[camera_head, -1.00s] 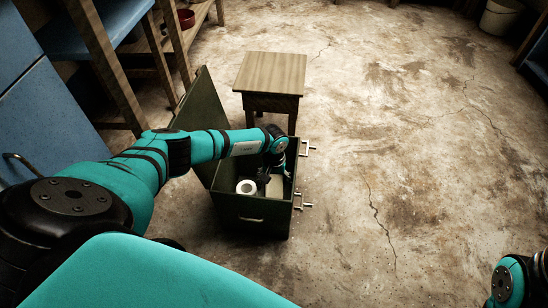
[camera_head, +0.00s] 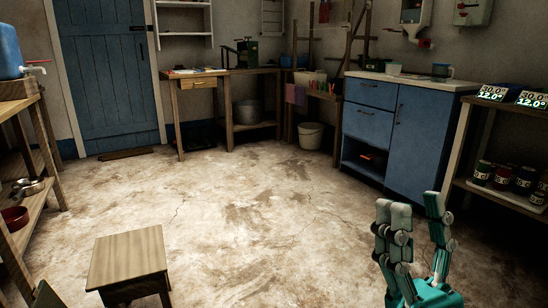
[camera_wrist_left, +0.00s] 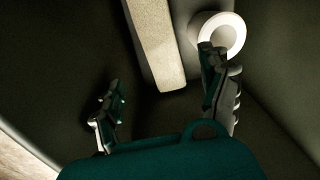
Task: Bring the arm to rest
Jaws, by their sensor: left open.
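My right gripper (camera_head: 415,204) rises at the lower right of the head view, fingers pointing up with a gap between them and nothing in it. My left gripper (camera_wrist_left: 160,66) shows only in the left wrist view. Its fingers are spread wide and empty. They are over the dark inside of a box (camera_wrist_left: 60,75). A pale bar-shaped piece (camera_wrist_left: 155,45) lies between and beyond the fingers. A white ring-shaped roll (camera_wrist_left: 232,30) lies by the right fingertip, which overlaps its edge; I cannot tell whether they touch. The left arm is out of the head view.
A wooden stool (camera_head: 128,258) stands at lower left, with what looks like the box's raised lid (camera_head: 46,296) beside it. Open floor (camera_head: 230,220) stretches ahead. A blue cabinet (camera_head: 385,130), shelving (camera_head: 490,185) and a workbench (camera_head: 228,100) line the room.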

